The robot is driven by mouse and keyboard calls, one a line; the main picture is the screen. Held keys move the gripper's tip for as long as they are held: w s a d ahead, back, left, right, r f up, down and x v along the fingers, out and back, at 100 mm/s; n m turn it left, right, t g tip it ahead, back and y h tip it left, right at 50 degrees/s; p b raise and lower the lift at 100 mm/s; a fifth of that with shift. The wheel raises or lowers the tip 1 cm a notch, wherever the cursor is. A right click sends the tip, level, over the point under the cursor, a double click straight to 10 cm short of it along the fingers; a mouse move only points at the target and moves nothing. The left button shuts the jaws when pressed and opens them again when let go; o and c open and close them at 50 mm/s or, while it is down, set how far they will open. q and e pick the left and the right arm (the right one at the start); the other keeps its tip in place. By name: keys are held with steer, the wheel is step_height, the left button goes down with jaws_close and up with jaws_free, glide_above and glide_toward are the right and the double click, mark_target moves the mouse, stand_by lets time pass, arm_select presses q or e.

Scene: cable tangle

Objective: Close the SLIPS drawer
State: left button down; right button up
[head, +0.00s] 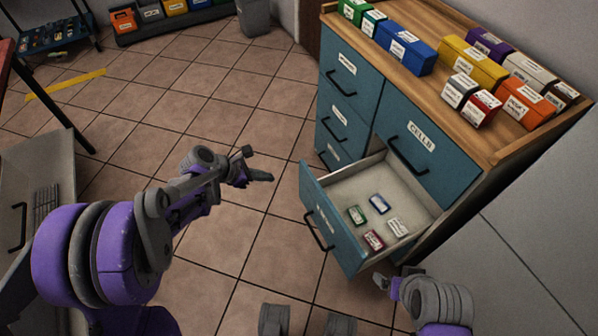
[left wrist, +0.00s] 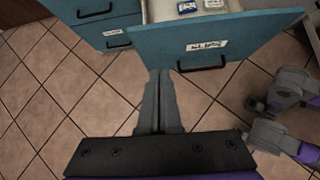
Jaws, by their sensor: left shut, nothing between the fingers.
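A teal drawer stands pulled out at the bottom of the wooden-topped cabinet; its front panel (head: 333,232) has a dark handle and a white label too blurred to read surely. The same drawer front (left wrist: 235,38) and handle show in the left wrist view. My left gripper (head: 270,177) is shut and empty, in front of the drawer and apart from its panel in the head view. Its closed fingers (left wrist: 160,78) point at the panel, left of the handle, in the left wrist view. My right gripper (head: 382,282) is low beside the drawer's near side; its jaw opening is unclear.
Small green, blue, white and red labelled packs lie in the open drawer. The other cabinet drawers (head: 420,130) are shut. Several coloured labelled boxes stand on the cabinet top (head: 450,100). Tiled floor (head: 270,120) is clear before the cabinet. A grey drawer unit (head: 40,180) stands left.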

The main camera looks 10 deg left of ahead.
arm_select(q)
steer(key=b, duration=0.3)
glide_toward(308, 176)
steer(key=shift+n, duration=0.3)
steer(key=shift+x, duration=3)
steer(key=shift+a+f, duration=0.15)
steer(key=shift+a, duration=0.05)
steer(key=w+d+b, duration=0.1)
steer(key=w+d, duration=0.7)
steer(key=d, duration=0.2)
steer(key=w+d+b, duration=0.1)
steer(key=w+d, duration=0.6)
steer(key=d, duration=0.4)
steer(key=shift+w+d, duration=0.15)
steer(key=shift+w, duration=0.2)
